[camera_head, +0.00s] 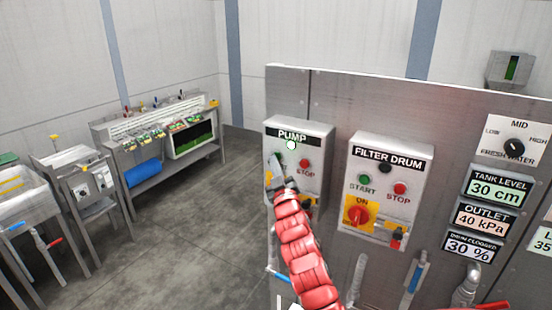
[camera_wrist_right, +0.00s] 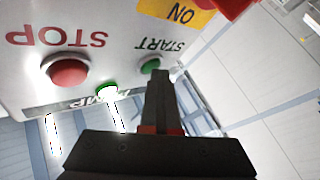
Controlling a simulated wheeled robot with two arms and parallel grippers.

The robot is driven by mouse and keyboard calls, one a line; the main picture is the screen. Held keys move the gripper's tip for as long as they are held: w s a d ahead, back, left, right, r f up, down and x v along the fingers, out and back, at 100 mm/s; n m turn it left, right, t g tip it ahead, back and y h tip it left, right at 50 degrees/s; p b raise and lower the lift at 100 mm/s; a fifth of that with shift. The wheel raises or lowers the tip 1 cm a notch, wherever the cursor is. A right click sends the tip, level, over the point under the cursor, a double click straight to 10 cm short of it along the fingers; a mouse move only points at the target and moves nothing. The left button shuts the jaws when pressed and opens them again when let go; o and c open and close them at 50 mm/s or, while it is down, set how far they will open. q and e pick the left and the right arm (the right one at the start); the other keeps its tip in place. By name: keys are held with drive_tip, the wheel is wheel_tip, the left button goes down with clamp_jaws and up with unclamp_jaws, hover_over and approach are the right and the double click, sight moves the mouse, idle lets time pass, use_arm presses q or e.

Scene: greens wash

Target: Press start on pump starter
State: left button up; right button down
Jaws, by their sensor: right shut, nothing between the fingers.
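The pump starter (camera_head: 322,182) is a grey box labelled PUMP on the steel panel. It also fills the top left of the right wrist view (camera_wrist_right: 110,18), upside down. The lamp (camera_head: 291,145) under the label glows white-green. My right gripper (camera_head: 275,178) is shut and empty, its tips at the START button (camera_wrist_right: 161,75); whether they touch it I cannot tell. My left gripper is out of view.
The filter drum starter (camera_head: 418,175), with its own buttons and a dark lamp, is to the right. Further right are the tank level (camera_head: 497,190) and outlet displays. Pipes and valves stand below. Sinks and a bench (camera_head: 165,175) are at left, with clear floor between.

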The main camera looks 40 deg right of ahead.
drive_tip(key=shift+s+a+b, duration=0.3)
drive_tip(key=shift+a+b, duration=0.35)
drive_tip(key=shift+a, duration=0.1)
drive_tip(key=a+b, duration=0.1)
drive_tip(key=s+a+b, duration=0.1)
drive_tip(key=a, duration=0.1)
drive_tip(key=s+a+b, duration=0.1)
drive_tip(key=shift+a, duration=0.3)
drive_tip(key=shift+f, duration=0.1)
idle(0.5)
